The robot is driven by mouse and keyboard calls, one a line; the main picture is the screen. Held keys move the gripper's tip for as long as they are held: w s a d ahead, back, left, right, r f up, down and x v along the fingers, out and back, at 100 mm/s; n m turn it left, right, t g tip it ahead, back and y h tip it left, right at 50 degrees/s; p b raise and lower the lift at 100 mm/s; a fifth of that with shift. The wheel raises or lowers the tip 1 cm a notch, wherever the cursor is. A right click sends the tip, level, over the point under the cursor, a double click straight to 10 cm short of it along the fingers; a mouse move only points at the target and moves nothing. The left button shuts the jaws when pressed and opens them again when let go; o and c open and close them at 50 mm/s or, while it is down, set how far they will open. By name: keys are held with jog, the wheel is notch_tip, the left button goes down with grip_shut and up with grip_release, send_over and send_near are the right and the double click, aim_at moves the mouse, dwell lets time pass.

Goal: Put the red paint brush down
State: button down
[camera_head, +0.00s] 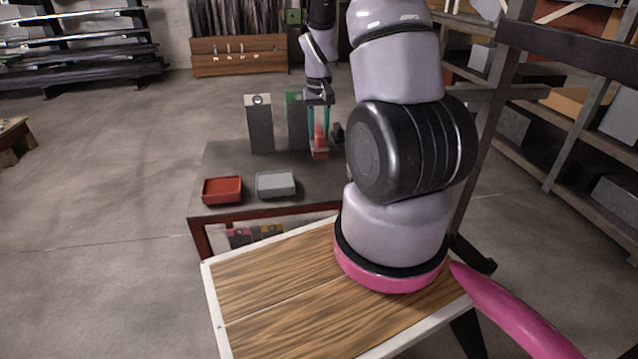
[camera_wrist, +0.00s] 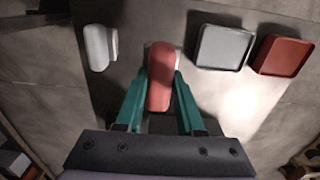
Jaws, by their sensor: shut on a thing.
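The red paint brush (camera_head: 320,142) is between the teal fingers of my gripper (camera_head: 319,125), over the far right part of the dark table (camera_head: 222,160). In the wrist view, the red paint brush (camera_wrist: 161,80) lies lengthwise between both fingers of my gripper (camera_wrist: 161,82), which is shut on it. The end farther from the gripper points at the table. I cannot tell whether it touches the table top.
A red tray (camera_head: 222,190) and a grey tray (camera_head: 275,184) stand near the table's front left; the wrist view shows them at right. A grey post (camera_head: 260,125) and a green-topped post (camera_head: 296,112) stand behind. A pale object (camera_wrist: 99,47) lies left in the wrist view.

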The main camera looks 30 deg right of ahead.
notch_tip(320, 180, down, 10)
jog(key=shift+r, duration=0.2)
dwell(0.5)
jog(key=shift+f, duration=0.1)
jog(key=shift+f, duration=0.15)
jog(key=c, duration=0.5)
grip_release()
